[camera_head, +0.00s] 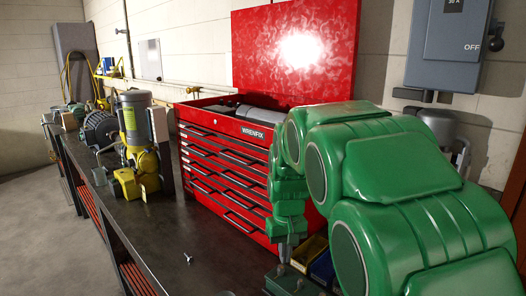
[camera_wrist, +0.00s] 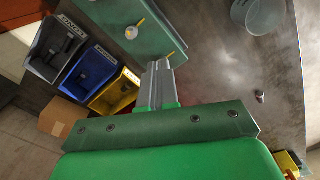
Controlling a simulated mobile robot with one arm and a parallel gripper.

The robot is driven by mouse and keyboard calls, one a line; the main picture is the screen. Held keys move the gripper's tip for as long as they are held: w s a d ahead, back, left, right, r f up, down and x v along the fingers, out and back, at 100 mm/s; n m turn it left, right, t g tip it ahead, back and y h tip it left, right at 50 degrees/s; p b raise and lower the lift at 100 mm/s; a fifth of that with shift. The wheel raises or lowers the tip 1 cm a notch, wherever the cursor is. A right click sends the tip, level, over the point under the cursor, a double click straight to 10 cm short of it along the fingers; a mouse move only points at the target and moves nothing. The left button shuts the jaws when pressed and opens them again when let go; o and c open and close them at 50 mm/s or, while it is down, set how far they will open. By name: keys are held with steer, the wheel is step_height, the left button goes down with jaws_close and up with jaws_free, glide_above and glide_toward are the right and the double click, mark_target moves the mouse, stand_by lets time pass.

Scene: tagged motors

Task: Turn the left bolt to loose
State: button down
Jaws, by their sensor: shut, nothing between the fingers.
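A green plate (camera_wrist: 185,28) lies on the bench in the wrist view. On it is a round pale bolt head or knob (camera_wrist: 131,33) with a yellow pointer. A second yellow pointer (camera_wrist: 170,55) shows beside my fingertips; what it belongs to is hidden. I cannot tell which is the left bolt. My gripper (camera_wrist: 158,64) is shut and empty, its grey fingers over the near edge of the plate. Contact cannot be told. In the head view the green plate (camera_head: 286,281) shows only partly, under my arm.
Black, blue and yellow bins (camera_wrist: 116,92) stand left of the plate in the wrist view. A clear round container (camera_wrist: 253,14) is at the top right. A small loose part (camera_head: 188,258) lies on the bench. The red tool chest (camera_head: 228,165) stands behind; motors stand farther left.

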mark_target(281, 270)
steer(key=shift+w+d+f, duration=0.1)
steer(key=shift+w+f, duration=0.05)
steer(key=shift+f, duration=1)
steer(key=shift+w+f, duration=0.1)
steer(key=shift+f, duration=1)
steer(key=shift+w+f, duration=0.1)
steer(key=shift+f, duration=0.7)
steer(key=shift+w, duration=0.15)
steer(key=shift+a, duration=0.35)
steer(key=shift+s+r, duration=0.1)
steer(key=shift+s, duration=0.1)
